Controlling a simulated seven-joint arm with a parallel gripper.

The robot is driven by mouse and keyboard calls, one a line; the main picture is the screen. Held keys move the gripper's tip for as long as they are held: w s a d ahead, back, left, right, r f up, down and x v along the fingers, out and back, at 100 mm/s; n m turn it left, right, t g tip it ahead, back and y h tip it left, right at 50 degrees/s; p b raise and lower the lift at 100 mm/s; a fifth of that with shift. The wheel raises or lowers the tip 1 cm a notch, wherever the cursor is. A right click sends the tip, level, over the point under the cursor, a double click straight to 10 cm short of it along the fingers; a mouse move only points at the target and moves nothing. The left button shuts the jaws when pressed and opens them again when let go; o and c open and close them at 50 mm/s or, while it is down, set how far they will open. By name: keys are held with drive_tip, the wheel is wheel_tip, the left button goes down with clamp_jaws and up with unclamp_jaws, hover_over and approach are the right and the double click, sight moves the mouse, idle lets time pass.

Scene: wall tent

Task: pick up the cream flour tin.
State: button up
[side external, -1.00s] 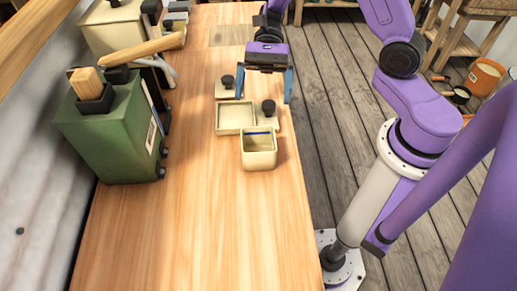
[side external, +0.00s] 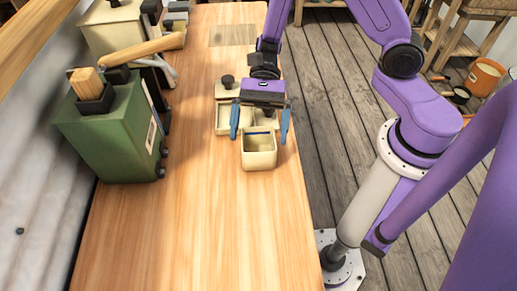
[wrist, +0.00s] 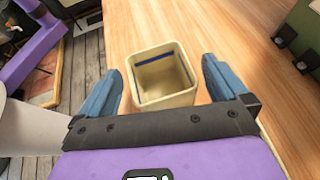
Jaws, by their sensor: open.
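An open, square cream tin (side external: 259,160) with a dark blue line inside its rim stands upright on the wooden bench. In the wrist view the same tin (wrist: 165,99) looks empty and sits between and beyond the fingertips. My gripper (side external: 260,138) is open, its blue fingers pointing down on either side of the tin's far part, as seen from the side. Nothing is held, and I cannot tell whether a finger touches the tin. My gripper partly covers a second, wider cream container (side external: 223,116) just behind the tin.
A cream lid with a black knob (side external: 227,86) lies behind my gripper. A green canister (side external: 115,135) with a wooden-handled piece stands at the left, with a cream canister (side external: 110,30) behind it. The bench's front and middle are clear; its right edge is close to the tin.

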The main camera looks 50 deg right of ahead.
drive_tip(key=c, duration=1.3)
drive_tip(key=shift+o, duration=0.2)
drive_tip(key=shift+r, duration=0.15)
